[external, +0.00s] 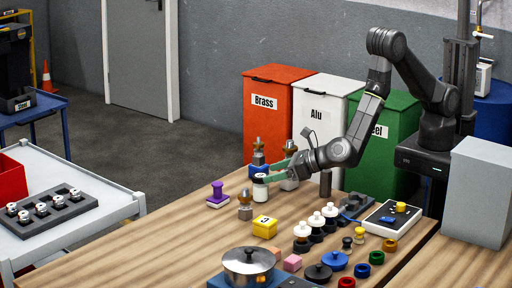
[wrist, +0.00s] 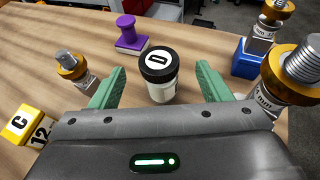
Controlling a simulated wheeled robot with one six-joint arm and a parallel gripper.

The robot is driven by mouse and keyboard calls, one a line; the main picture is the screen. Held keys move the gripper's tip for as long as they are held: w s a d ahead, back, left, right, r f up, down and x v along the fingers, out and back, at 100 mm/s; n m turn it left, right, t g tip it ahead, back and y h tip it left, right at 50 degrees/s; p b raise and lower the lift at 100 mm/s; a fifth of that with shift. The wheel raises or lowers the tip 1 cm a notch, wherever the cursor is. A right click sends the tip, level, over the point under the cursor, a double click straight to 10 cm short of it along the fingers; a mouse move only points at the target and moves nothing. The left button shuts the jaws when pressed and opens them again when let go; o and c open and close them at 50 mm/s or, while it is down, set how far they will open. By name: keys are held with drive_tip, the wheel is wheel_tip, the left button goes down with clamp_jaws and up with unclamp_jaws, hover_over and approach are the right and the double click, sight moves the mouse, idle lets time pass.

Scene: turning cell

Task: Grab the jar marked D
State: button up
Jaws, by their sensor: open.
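The jar marked D (wrist: 160,78) has a black lid with a white disc lettered D and a pale body. In the wrist view it stands upright on the wooden table between my gripper's two green fingers. My gripper (wrist: 158,88) is open, with a visible gap on each side of the jar. In the external view the jar (external: 260,190) stands near the table's far side, and my gripper (external: 275,178) reaches it from the right. The near finger partly overlaps the jar there.
A purple stamp-like piece (wrist: 131,36) stands behind the jar. A metal-topped brass piece (wrist: 72,68) stands left, and a larger brass-collared one (wrist: 282,78) stands close on the right. A blue block (wrist: 247,60) sits behind that.

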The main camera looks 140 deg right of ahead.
sight(261, 175)
drive_tip(key=shift+p+x, duration=0.55)
drive_tip(key=shift+x, duration=1.15)
drive_tip(key=shift+w, duration=0.1)
drive_tip(key=c, duration=1.1)
